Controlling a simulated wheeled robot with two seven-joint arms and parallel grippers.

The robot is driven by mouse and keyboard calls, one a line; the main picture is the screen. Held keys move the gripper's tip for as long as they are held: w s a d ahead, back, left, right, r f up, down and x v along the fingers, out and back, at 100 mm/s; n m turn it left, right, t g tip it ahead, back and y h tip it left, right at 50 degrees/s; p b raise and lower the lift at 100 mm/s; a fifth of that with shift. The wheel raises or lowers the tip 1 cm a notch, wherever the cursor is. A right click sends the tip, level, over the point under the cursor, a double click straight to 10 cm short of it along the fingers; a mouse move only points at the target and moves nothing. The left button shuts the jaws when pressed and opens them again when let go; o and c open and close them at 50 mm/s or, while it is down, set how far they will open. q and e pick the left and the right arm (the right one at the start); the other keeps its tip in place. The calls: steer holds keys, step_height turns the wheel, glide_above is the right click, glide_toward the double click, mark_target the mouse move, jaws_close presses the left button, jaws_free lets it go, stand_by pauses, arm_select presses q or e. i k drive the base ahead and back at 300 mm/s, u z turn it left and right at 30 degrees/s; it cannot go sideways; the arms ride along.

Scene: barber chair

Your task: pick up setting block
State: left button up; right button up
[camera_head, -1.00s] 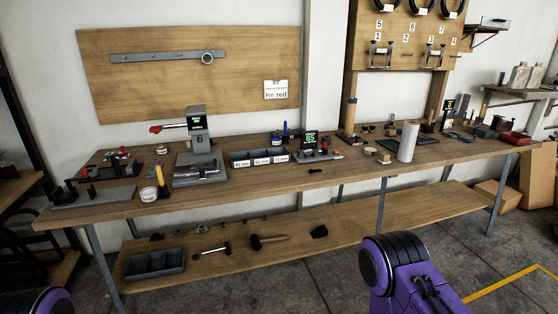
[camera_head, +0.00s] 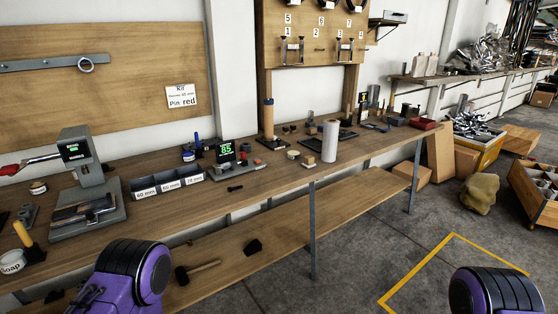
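A long wooden workbench (camera_head: 275,183) runs along the wall with many small items on it. I cannot tell for sure which item is the setting block. A small tan block (camera_head: 308,162) sits beside a white cylinder (camera_head: 329,142). A device with a green "85" display (camera_head: 226,153) stands near the bench middle, with a small dark pin-like part (camera_head: 235,188) in front of it. Purple links of my two arms show at the bottom left and bottom right. Both grippers are out of view.
A grey bin (camera_head: 168,180) with millimetre labels and a press-like machine (camera_head: 82,190) stand on the left of the bench. A lower shelf (camera_head: 300,215) holds a mallet (camera_head: 196,270). Crates and cardboard boxes stand at the right. The floor (camera_head: 345,275) in front is partly clear.

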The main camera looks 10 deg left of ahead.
mark_target(228, 165)
steer(key=z, duration=0.4)
steer(key=i, duration=0.9)
steer(key=u, duration=0.5)
steer(key=i, duration=0.7)
steer(key=u, duration=0.65)
